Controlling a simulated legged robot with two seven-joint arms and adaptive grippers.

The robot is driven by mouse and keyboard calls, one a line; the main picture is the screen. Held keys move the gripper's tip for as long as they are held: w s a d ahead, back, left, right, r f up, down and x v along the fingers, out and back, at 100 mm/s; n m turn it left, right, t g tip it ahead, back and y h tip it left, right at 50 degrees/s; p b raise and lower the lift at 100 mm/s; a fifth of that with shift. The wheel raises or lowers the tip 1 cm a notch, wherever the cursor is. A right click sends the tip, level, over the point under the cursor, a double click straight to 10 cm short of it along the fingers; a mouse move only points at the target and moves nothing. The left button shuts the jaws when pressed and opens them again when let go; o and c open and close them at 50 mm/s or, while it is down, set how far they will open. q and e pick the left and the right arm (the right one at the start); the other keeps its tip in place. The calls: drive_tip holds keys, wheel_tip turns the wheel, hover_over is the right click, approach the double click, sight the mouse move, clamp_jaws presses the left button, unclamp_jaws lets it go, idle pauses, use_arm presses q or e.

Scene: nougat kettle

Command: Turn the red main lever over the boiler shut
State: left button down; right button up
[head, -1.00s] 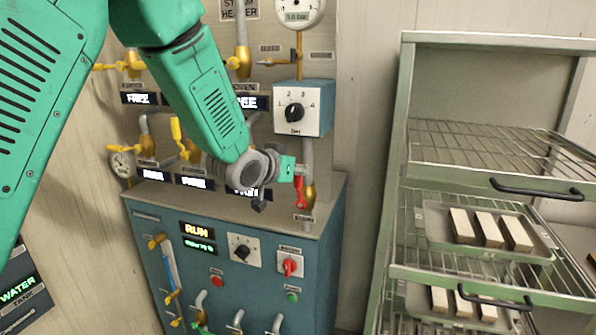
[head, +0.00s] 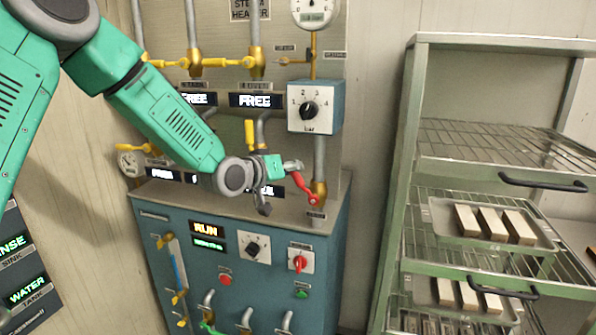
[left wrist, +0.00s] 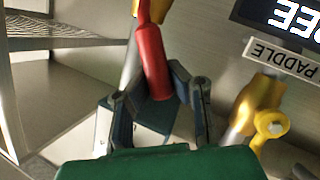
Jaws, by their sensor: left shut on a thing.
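The red main lever (head: 304,188) sits on a brass valve (head: 319,190) on the pipe over the right end of the boiler (head: 225,262). From its pivot at the lower right, the lever slants up and to the left, at an angle to the upright pipe. My left gripper (head: 292,167) reaches it from the left and is shut on its upper end. In the left wrist view the red lever (left wrist: 153,60) lies between the two dark fingers (left wrist: 157,90); its gripped end is partly hidden. My right gripper is not in view.
A blue dial box (head: 328,100) is close above the lever. Yellow-handled valves (head: 256,62) and lit signs line the wall behind my arm. A green rack (head: 408,150) with trays of bars stands to the right, with a gap before it.

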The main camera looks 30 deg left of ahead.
use_arm(q)
drive_tip(key=s+a+f+n+t+h+b, duration=0.1)
drive_tip(key=a+f+n+t+b, duration=0.3)
drive_tip(key=f+n+b, duration=0.5)
drive_tip(key=shift+a+f+n+t+b, duration=0.25)
drive_tip(key=shift+n+b, duration=0.75)
drive_tip(key=shift+b, duration=3.45)
drive_tip(key=shift+s, duration=0.1)
drive_tip(key=c, duration=1.4)
unclamp_jaws()
drive_tip(key=shift+s, duration=0.1)
drive_tip(key=shift+c, duration=0.2)
drive_tip(key=shift+s+a+r, duration=0.1)
drive_tip(key=shift+a+r, duration=0.05)
drive_tip(key=shift+r, duration=0.05)
